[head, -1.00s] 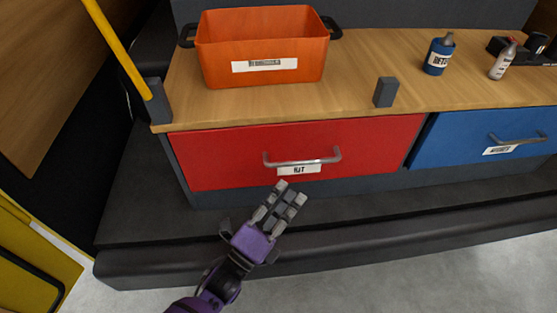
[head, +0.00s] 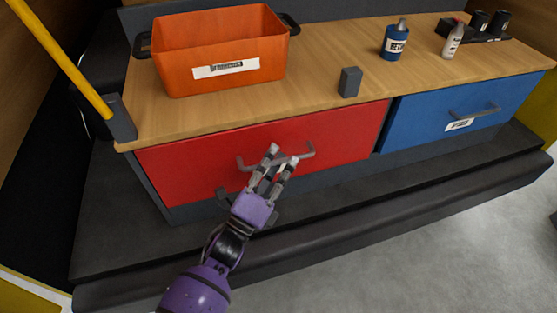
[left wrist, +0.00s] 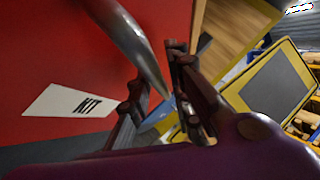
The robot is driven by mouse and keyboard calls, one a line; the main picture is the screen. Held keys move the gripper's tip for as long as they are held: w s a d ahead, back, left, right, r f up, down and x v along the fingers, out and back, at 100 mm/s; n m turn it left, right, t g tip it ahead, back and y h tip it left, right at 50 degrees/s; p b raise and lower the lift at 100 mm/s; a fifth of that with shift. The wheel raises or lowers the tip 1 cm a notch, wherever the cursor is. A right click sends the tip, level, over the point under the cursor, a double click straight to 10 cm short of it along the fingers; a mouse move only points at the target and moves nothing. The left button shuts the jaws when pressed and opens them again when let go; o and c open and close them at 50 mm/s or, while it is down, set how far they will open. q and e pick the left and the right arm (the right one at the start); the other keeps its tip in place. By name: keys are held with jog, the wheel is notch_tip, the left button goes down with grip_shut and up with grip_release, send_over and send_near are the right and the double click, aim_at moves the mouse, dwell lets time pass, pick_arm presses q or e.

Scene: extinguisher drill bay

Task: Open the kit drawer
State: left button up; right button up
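The kit drawer (head: 200,155) has a red front, flush with the cabinet. Its grey bar handle (head: 306,153) runs across the front, partly hidden by my left gripper (head: 280,160). That gripper is open, its fingers apart at the middle of the handle. In the left wrist view the handle (left wrist: 130,38) reaches down to the space between the fingers (left wrist: 160,88); I cannot tell whether they touch it. The white KIT label (left wrist: 72,102) shows there beside the handle, but is hidden in the head view. My right gripper is not in view.
A blue drawer (head: 420,118) is shut to the right. On the wooden top stand an orange bin (head: 180,55), a grey block (head: 350,82), a blue can (head: 396,45) and a white bottle (head: 452,42). A dark step (head: 330,205) runs along the cabinet's foot.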

pick_arm(q)
jog(key=shift+c, duration=0.4)
grip_shut()
jog(key=shift+s, duration=0.1)
